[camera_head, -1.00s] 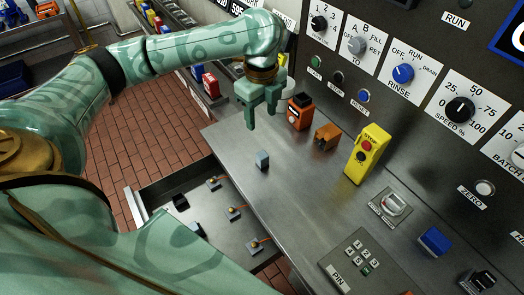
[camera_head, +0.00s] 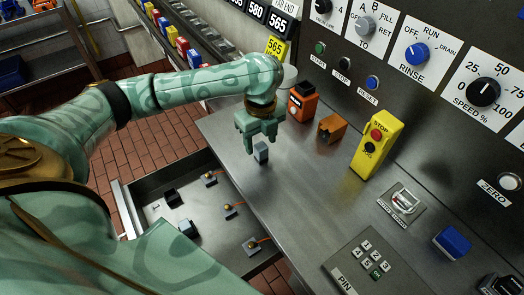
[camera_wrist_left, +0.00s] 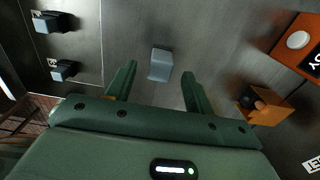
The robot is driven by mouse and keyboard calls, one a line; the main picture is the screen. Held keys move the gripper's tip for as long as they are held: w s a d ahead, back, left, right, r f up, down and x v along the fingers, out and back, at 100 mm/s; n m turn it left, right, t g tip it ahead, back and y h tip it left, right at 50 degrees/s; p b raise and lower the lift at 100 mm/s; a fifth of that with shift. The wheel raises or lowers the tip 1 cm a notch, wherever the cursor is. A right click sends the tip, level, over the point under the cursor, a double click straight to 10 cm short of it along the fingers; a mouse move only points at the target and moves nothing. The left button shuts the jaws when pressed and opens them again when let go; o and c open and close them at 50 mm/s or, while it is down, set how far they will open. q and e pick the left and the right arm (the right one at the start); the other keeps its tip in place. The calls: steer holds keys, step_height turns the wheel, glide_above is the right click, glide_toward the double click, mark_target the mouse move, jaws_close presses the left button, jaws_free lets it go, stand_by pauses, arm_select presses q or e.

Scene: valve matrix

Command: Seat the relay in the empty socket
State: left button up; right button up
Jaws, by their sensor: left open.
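The relay (camera_head: 261,153) is a small grey-blue block standing on the steel counter. It also shows in the left wrist view (camera_wrist_left: 160,65), ahead of my fingertips and between their lines. My left gripper (camera_head: 261,140) is open and points down just above the relay; its fingers also show in the left wrist view (camera_wrist_left: 157,80). I see no clear grip on the relay. An open drawer (camera_head: 127,209) at the lower left holds a dark square piece (camera_head: 171,196), a grey-blue block (camera_head: 187,229) and several small lever parts; I cannot tell which spot is the empty socket. My right gripper is out of view.
An orange box with a black top (camera_head: 302,102), a smaller orange-brown block (camera_head: 331,127) and a yellow stop box (camera_head: 377,143) stand right of my gripper. A keypad (camera_head: 368,262) and a blue block (camera_head: 452,243) are nearer. The counter between relay and keypad is clear.

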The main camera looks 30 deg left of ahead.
mark_target(261, 145)
arm_select(q)
step_height(261, 145, down, 3)
steer(key=shift+f+b, duration=0.1)
steer(key=shift+b, duration=0.45)
jaws_close()
steer(key=shift+r, duration=0.2)
